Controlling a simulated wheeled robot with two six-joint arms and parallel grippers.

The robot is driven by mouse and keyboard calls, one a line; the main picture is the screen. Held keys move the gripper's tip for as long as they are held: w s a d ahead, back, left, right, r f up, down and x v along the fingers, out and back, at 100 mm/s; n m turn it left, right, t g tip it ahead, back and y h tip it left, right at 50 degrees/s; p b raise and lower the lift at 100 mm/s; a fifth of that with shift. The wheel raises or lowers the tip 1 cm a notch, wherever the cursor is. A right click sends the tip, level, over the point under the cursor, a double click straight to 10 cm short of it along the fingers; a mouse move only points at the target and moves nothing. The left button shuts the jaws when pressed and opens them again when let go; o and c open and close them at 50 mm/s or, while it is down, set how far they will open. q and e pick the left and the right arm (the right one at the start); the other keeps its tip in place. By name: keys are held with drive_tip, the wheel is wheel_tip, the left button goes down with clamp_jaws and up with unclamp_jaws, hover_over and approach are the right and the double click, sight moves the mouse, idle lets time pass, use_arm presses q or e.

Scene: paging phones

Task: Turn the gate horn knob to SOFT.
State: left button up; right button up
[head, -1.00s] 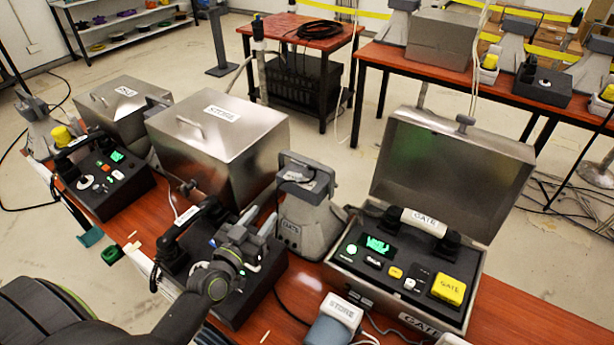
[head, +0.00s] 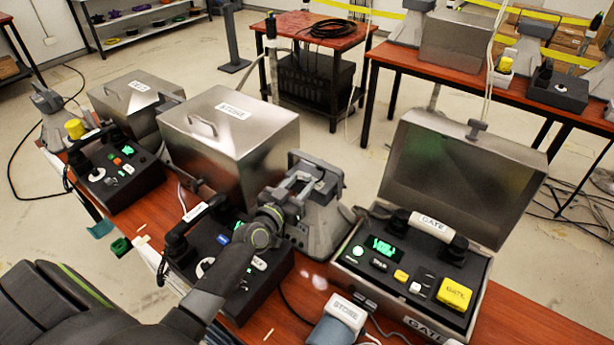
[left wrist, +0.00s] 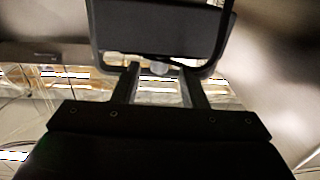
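The gate horn (head: 322,220) is a grey wedge-shaped unit between the closed STORE box and the open GATE case. My left gripper (head: 297,182) is in front of its upper part and hides much of its face, including the GATE label. In the left wrist view the horn's dark framed face (left wrist: 160,30) fills the top. The two fingers of my left gripper (left wrist: 160,88) are apart there, with nothing held between them. A small pale round part (left wrist: 159,68), possibly the knob, shows just beyond the fingertips. No SOFT marking is readable. My right gripper is not seen.
The STORE box (head: 236,150) and STORE phone base (head: 240,290) are at left. A grey STORE-labelled unit (head: 340,320) is at the front edge.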

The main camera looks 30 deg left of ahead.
sight(305, 179)
use_arm(q)
drive_tip(key=shift+w+d, duration=0.15)
drive_tip(key=shift+w, duration=1.95)
